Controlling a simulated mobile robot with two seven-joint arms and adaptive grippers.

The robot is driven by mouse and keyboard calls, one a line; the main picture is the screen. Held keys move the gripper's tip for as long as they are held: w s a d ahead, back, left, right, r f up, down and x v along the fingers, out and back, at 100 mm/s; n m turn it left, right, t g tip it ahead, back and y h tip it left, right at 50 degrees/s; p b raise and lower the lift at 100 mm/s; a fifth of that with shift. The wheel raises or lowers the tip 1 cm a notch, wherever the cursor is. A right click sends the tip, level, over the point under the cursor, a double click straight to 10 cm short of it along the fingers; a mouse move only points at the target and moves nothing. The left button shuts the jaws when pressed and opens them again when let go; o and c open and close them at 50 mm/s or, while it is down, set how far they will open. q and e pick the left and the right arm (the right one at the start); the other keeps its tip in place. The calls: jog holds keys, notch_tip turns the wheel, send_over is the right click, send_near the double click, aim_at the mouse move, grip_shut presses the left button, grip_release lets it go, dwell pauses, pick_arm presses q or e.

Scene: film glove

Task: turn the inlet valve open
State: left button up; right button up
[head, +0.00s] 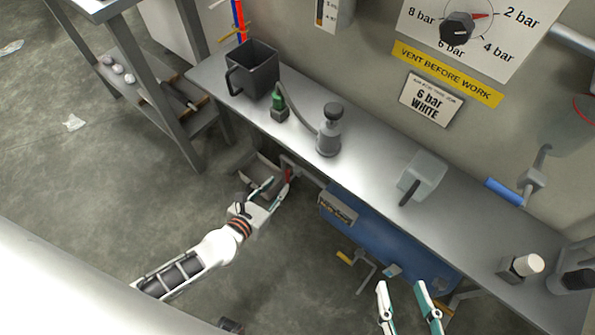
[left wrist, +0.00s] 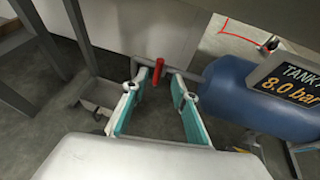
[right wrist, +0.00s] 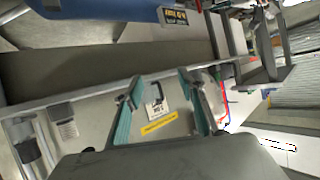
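A red valve handle (head: 289,174) sits on a grey pipe at the left end of the blue tank, below the bench. In the left wrist view the red handle (left wrist: 159,72) stands between the fingertips of my left gripper (left wrist: 160,82), nearer the left finger. That gripper (head: 274,185) is open; I cannot tell whether a finger touches the handle. A blue lever (head: 503,190) is on the wall pipe at the right. No label shows which one is the inlet valve. My right gripper (head: 403,292) is open and empty in front of the tank.
The bench (head: 365,175) runs above the blue tank (head: 380,235), whose sign reads 8.0 bar in the left wrist view. On the bench stand a dark jug (head: 252,72), a grey pump-like bottle (head: 329,132) and a clear container (head: 424,172). A grey bin (left wrist: 103,94) stands below left.

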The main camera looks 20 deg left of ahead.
aim_at(286, 175)
pick_arm(q)
jog(key=b+x, duration=0.1)
jog(key=x, duration=0.5)
jog(key=shift+b, duration=0.3)
jog(key=shift+x, duration=0.95)
jog(key=shift+w+r, duration=0.1)
jog(key=shift+r, duration=0.1)
pick_arm(e)
jog(key=a, duration=0.1)
jog(key=a+m, duration=0.1)
jog(key=s+m, duration=0.1)
jog(key=shift+a+f+y, duration=0.3)
jog(key=shift+a+f, duration=0.1)
pick_arm(q)
grip_shut()
